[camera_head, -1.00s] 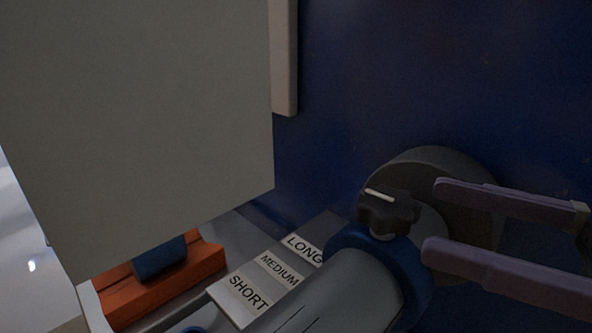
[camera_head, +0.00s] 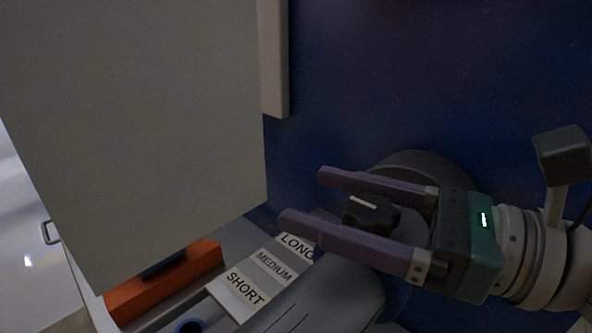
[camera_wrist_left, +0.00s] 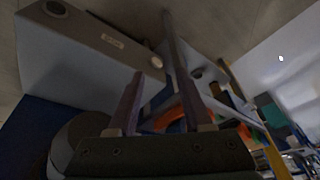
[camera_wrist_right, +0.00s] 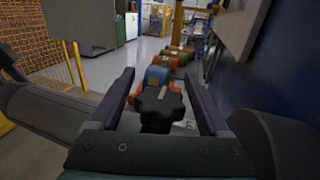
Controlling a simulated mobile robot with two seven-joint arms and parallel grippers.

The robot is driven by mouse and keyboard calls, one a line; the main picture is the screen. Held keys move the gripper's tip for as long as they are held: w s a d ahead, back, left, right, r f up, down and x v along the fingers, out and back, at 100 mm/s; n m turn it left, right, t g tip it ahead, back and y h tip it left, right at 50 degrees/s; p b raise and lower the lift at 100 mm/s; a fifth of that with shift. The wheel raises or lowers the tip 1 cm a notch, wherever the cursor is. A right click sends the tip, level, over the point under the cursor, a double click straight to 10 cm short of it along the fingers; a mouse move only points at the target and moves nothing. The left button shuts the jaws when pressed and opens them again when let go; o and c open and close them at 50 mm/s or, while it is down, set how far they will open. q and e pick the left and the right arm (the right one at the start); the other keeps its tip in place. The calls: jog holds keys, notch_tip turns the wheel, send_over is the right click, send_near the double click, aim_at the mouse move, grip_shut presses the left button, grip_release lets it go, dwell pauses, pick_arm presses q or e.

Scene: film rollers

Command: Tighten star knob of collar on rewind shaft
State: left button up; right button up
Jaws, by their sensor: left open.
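The black star knob (camera_head: 370,214), with a white bar mark on top, sits on the collar of the grey rewind shaft (camera_head: 325,300). A blue collar part (camera_head: 397,298) shows below my right gripper, which hides most of it. My right gripper (camera_head: 305,195) is open, its two purple fingers on either side of the knob, tips extending past it. In the right wrist view the knob (camera_wrist_right: 158,105) stands between the fingers with a gap on both sides. My left gripper (camera_wrist_left: 160,78) is open in the left wrist view; the head view does not show it.
A label plate (camera_head: 262,274) reading SHORT, MEDIUM and LONG lies left of the shaft. An orange block (camera_head: 180,280) is further left. A large grey panel (camera_head: 135,120) fills the upper left. A dark blue wall (camera_head: 430,80) stands behind the shaft.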

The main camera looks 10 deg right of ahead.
aim_at(368, 197)
grip_shut()
dwell(0.4)
